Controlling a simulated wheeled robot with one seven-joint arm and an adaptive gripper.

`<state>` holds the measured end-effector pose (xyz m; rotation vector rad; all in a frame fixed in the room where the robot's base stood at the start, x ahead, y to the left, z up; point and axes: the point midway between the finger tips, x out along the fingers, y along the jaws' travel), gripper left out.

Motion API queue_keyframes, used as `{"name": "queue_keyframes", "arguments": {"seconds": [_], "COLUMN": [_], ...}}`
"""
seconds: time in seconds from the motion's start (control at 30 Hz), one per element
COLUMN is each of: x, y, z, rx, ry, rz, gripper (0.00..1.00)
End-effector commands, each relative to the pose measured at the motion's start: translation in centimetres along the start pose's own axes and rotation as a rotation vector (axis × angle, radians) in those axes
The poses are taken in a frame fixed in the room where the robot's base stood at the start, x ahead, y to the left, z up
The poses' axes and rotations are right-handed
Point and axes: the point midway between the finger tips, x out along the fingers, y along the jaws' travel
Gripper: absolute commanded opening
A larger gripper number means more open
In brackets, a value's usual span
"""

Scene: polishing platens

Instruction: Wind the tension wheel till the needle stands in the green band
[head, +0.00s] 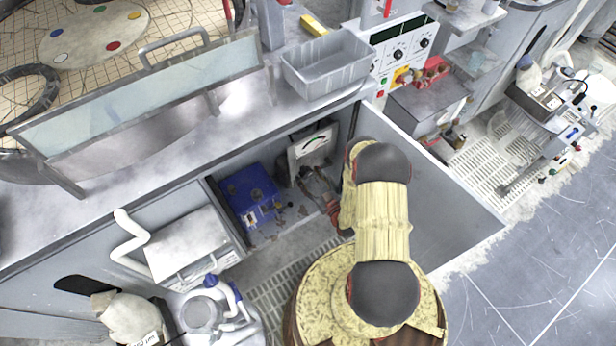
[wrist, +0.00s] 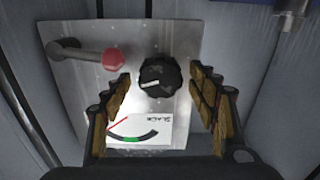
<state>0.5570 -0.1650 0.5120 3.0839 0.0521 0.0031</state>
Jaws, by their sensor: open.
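The tension wheel is a black knob with a pale mark (wrist: 158,78) on a metal panel (wrist: 100,30) in the wrist view. Below it a white dial (wrist: 150,128) carries a dark arc with a green band (wrist: 130,139). The red needle (wrist: 118,126) lies near the arc's left end, outside the green band. The panel also shows in the head view (head: 301,158), inside the open cabinet; the knob is not clear there. My gripper (wrist: 162,80) is open, its padded fingers on either side of the knob with gaps. How near they are in depth I cannot tell.
A lever with a red ball (wrist: 113,59) sticks out left of the knob, near the left finger. A blue box (head: 248,190) stands left in the cabinet. The open cabinet door (head: 440,200) is right of my arm. A grey bin (head: 328,68) stands above on the counter.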

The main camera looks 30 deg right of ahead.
Motion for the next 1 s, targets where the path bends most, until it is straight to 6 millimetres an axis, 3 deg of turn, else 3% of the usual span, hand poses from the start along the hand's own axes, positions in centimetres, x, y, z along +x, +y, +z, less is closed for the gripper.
{"name": "queue_keyframes", "arguments": {"seconds": [0.4, 1.0], "x": [0.79, 0.77], "y": [-0.05, -0.06], "z": [0.00, 0.02], "rx": [0.002, 0.002], "ry": [-0.001, -0.001], "rz": [0.000, -0.001], "gripper": [0.58, 0.24]}}
